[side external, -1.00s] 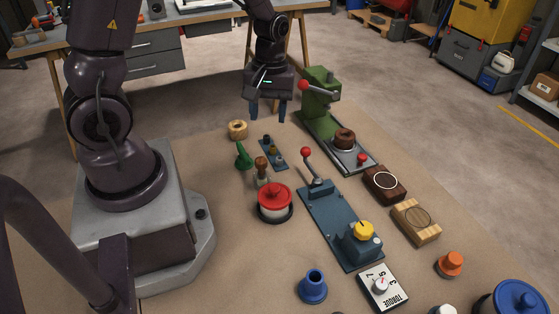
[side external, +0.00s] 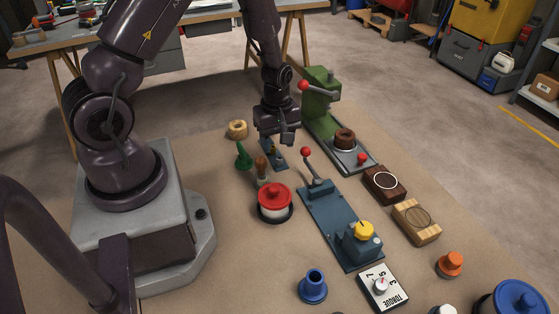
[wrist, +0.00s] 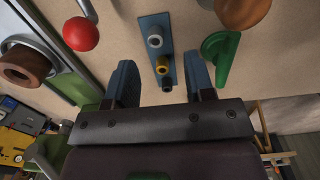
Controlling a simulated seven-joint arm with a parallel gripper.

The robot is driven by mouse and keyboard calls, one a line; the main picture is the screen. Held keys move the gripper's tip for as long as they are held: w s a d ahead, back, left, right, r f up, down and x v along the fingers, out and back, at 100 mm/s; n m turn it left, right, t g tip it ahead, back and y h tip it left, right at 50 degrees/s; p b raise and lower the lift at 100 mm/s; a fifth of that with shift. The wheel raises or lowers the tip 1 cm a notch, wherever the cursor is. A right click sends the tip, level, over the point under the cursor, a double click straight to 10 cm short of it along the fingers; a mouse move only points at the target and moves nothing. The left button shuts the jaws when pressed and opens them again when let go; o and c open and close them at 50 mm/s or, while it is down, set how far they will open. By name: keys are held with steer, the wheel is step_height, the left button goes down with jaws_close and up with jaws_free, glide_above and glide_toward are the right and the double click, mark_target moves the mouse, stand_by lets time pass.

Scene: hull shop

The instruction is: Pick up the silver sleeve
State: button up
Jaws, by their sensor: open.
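The silver sleeve (wrist: 154,41) is a short grey tube on a narrow blue plate (wrist: 150,23). It is the farthest of three sleeves from my gripper body in the wrist view. A brass sleeve (wrist: 160,63) and a dark sleeve (wrist: 167,84) stand in line with it. My gripper (wrist: 161,68) is open, its two blue fingers on either side of the row and nothing held between them. In the side view my gripper (side external: 277,140) is over the plate (side external: 279,165) and hides part of it. The height of the fingertips above the sleeves is hard to judge.
A green piece (wrist: 219,57) lies close to the right finger. A wooden-handled tool (side external: 262,168) and a red-lidded pot (side external: 275,202) stand nearby. A green press (side external: 320,105) and a blue lever fixture (side external: 335,220) with a red-ball lever (side external: 306,152) are to the right.

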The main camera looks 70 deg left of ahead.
mark_target(280, 158)
steer(key=shift+w+d+f, duration=0.1)
steer(key=shift+d+f, duration=0.05)
steer(key=shift+f, duration=1.05)
steer(key=shift+w+d+f, duration=0.1)
steer(key=shift+f, duration=1.05)
jaws_close()
steer(key=shift+r, duration=0.1)
